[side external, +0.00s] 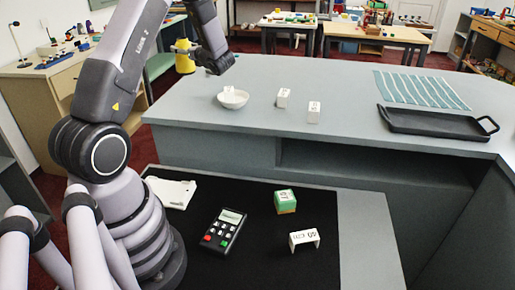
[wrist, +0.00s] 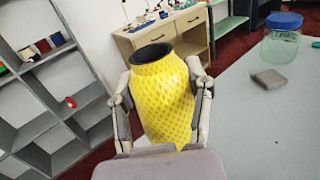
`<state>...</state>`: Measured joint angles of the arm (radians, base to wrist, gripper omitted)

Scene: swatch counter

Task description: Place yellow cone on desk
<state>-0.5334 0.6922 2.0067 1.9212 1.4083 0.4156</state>
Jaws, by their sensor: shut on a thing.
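The yellow cone (wrist: 165,100) looks like a vase with a patterned surface and a dark round opening at its top. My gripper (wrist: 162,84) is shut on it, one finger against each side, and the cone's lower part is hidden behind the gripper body. In the side external view the yellow cone (side external: 184,60) is held up in the air near the left end of the grey counter (side external: 345,85). My gripper (side external: 190,52) there is partly hidden by my arm. A wooden desk (side external: 50,75) with small items stands at the far left.
On the counter are a white bowl (side external: 233,98), two white blocks (side external: 283,97) (side external: 314,112), a striped cloth (side external: 420,90) and a black tray (side external: 437,123). A calculator (side external: 224,230) and green box (side external: 285,201) lie on the lower black mat. A blue-lidded jar (wrist: 281,42) shows in the wrist view.

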